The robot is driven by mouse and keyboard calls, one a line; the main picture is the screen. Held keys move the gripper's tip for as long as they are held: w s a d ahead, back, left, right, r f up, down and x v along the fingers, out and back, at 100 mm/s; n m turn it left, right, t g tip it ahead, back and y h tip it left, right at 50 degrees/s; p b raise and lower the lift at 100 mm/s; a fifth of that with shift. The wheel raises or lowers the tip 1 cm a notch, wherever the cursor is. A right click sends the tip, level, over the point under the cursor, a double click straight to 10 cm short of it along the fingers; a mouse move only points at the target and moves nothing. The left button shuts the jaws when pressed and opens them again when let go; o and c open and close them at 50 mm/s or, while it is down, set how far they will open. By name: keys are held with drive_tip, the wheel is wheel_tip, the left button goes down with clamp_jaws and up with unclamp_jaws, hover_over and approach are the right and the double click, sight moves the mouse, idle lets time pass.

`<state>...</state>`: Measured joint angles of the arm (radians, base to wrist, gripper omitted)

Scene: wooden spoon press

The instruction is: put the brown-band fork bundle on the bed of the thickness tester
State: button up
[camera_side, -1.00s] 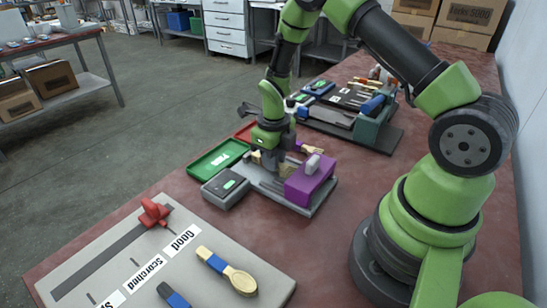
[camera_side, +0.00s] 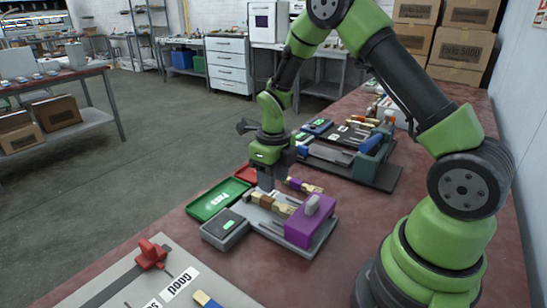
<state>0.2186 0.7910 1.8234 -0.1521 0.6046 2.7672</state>
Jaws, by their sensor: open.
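The thickness tester has a grey bed (camera_side: 262,219) and a purple housing (camera_side: 312,222) at its right end. A pale wooden fork bundle with a brown band (camera_side: 264,199) lies on the bed, left of the purple housing. My gripper (camera_side: 266,187) points down just above and behind the band end of the bundle. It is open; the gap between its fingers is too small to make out. Whether a finger still touches the bundle cannot be told.
A purple-band bundle (camera_side: 303,186) lies behind the tester. A grey display box (camera_side: 225,229) and a green PASS tray (camera_side: 217,199) stand left of it, with a red tray (camera_side: 246,173) behind. A dark rack station (camera_side: 350,165) stands further back. A sorting board (camera_side: 120,285) lies in front.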

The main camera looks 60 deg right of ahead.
wheel_tip(320, 180, up, 6)
wheel_tip(320, 180, up, 8)
drive_tip(key=n+t, duration=0.2)
drive_tip(key=n, duration=0.5)
hover_over(273, 201)
drive_tip(key=s+a, duration=0.3)
drive_tip(key=s+a+r+n+t+y, duration=0.1)
drive_tip(key=s+a+r+n+t, duration=0.1)
drive_tip(key=s+n, duration=0.5)
drive_tip(key=s+a+r+n+t+y, duration=0.1)
drive_tip(key=s+a+r+n+t, duration=0.2)
drive_tip(key=n, duration=1.5)
drive_tip(key=s+a+r, duration=0.1)
drive_tip(key=s+r, duration=0.2)
drive_tip(key=s, duration=0.1)
drive_tip(key=shift+s+a+r, duration=0.2)
drive_tip(key=shift+a+r, duration=0.1)
drive_tip(key=shift+a, duration=0.1)
